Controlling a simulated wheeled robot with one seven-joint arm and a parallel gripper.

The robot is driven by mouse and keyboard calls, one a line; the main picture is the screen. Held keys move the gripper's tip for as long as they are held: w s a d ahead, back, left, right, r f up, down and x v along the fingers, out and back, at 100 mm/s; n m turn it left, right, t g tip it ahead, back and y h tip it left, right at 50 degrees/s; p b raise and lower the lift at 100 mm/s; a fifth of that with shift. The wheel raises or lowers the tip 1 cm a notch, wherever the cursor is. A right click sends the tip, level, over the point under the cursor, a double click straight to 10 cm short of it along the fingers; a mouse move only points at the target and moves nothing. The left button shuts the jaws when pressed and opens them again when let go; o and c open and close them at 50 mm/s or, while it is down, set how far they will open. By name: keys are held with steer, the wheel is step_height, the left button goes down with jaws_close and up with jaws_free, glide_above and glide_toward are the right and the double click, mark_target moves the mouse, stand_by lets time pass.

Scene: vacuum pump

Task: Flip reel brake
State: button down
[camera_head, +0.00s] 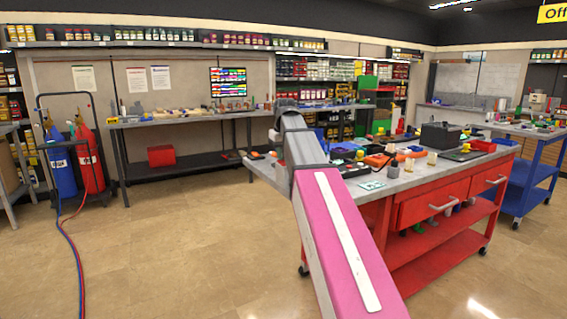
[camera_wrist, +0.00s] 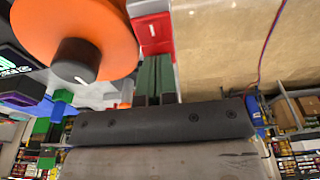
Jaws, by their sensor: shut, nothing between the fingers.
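In the wrist view a large orange disc (camera_wrist: 98,22) with a dark round hub (camera_wrist: 76,60) fills the upper left; it looks like the reel. A red part (camera_wrist: 155,32) with a pale grey piece on it is right of the disc, just beyond my fingertips. My gripper (camera_wrist: 155,58) shows as two greenish fingers side by side, shut and empty. Its tips are close to the red part; I cannot tell whether they touch. I cannot make out a separate brake lever. In the head view my own arm hides my gripper.
A red workbench (camera_head: 432,207) with a grey top carries many small items, including a black box (camera_head: 440,135). A long table (camera_head: 187,119) stands at the back left. Red and blue cylinders (camera_head: 88,158) stand on a cart at the far left. The floor left of the workbench is clear.

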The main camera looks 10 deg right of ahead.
steer(key=shift+f, duration=0.15)
steer(key=shift+r, duration=3.55)
